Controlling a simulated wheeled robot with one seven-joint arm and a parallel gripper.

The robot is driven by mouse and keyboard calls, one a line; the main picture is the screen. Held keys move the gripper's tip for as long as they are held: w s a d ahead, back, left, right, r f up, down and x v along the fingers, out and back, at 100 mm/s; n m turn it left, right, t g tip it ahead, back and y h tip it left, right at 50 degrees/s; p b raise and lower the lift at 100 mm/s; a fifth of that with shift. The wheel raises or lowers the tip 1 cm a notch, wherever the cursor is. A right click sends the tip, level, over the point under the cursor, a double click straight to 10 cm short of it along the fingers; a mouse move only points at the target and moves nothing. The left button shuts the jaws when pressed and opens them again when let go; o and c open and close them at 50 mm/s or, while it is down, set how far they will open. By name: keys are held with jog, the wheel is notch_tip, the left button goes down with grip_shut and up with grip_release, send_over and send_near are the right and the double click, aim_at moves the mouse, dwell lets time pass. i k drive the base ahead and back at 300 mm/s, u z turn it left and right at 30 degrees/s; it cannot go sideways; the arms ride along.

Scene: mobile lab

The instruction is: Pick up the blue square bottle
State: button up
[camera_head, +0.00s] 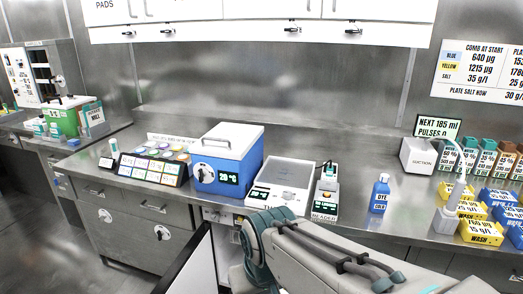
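A blue bottle (380,196) with a pale cap and a white label reading "DYE" and "COLD" stands upright on the steel counter (345,229), right of centre. Its body looks boxy, and nothing touches it. My arm crosses the lower middle of the picture in front of the counter, below and left of the bottle. My gripper does not show, so I cannot see its fingers or whether it holds anything.
A small reader device (326,192) and a white tray-like device (281,186) stand left of the bottle. A white suction box (418,156), a spouted wash bottle (449,208) and several blue and yellow boxes stand right. Bare counter surrounds the bottle. A lower cabinet door (187,264) hangs open.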

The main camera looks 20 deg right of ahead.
aim_at(381, 191)
jog(key=z, duration=1.05)
jog(key=i, duration=1.05)
jog(key=z, duration=0.7)
jog(key=i, duration=0.5)
jog(key=z, duration=0.15)
